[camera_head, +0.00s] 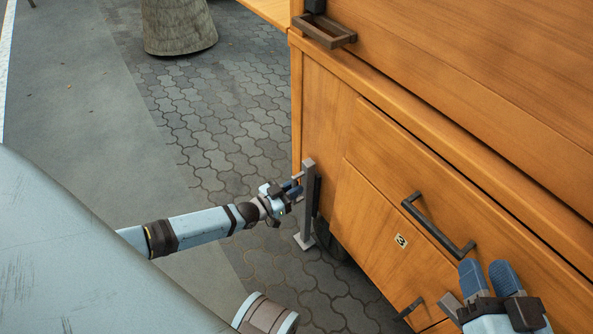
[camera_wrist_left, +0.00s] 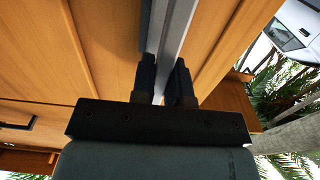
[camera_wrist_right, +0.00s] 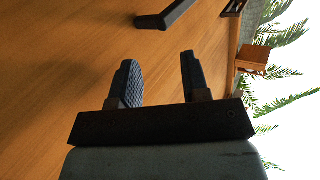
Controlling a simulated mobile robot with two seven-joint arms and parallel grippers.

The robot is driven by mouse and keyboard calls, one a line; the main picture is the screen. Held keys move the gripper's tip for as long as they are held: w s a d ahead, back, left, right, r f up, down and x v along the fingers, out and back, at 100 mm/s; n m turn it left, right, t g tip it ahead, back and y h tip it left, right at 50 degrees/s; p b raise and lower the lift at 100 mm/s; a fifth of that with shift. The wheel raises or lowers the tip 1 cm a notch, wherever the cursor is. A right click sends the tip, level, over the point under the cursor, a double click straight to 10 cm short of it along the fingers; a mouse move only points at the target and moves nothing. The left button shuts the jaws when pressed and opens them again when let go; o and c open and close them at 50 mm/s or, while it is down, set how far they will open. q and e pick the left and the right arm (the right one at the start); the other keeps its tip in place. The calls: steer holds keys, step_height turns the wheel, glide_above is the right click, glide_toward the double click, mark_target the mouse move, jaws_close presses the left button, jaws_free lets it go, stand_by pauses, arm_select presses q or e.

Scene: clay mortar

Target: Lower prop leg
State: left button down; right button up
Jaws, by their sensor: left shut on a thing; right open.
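The prop leg (camera_head: 308,205) is a grey metal bar with a flat foot plate. It stands upright at the left corner of the wooden cabinet (camera_head: 330,110), its foot low near the paving. My left gripper (camera_head: 295,188) is shut on the prop leg around its upper part. In the left wrist view the leg (camera_wrist_left: 172,50) passes between the two dark fingers (camera_wrist_left: 165,80). My right gripper (camera_head: 487,278) is open and empty in front of the cabinet's drawers. Its spread fingers also show in the right wrist view (camera_wrist_right: 158,80).
A dark drawer handle (camera_head: 437,228) and a smaller handle (camera_head: 411,308) stick out near my right gripper. A dark bracket (camera_head: 324,32) juts from the cabinet's upper corner. A round stone-like base (camera_head: 178,28) stands at the back. The paving (camera_head: 220,130) left of the cabinet is clear.

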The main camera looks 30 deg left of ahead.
arm_select(q)
steer(key=shift+f, duration=0.2)
steer(key=c, duration=1.1)
jaws_free()
steer(key=shift+f, duration=0.1)
arm_select(e)
steer(key=shift+s, duration=0.25)
arm_select(q)
steer(key=shift+s+a, duration=0.1)
steer(key=shift+s, duration=0.1)
steer(key=p+v, duration=0.4)
steer(key=v, duration=0.9)
steer(key=shift+s+a+p, duration=0.15)
steer(key=shift+s+p, duration=0.1)
steer(key=shift+p, duration=0.05)
arm_select(e)
steer(key=shift+m+t, duration=0.6)
steer(key=shift+t, duration=0.1)
steer(key=r, duration=0.4)
steer(key=shift+s+r, duration=0.2)
steer(key=shift+s, duration=0.15)
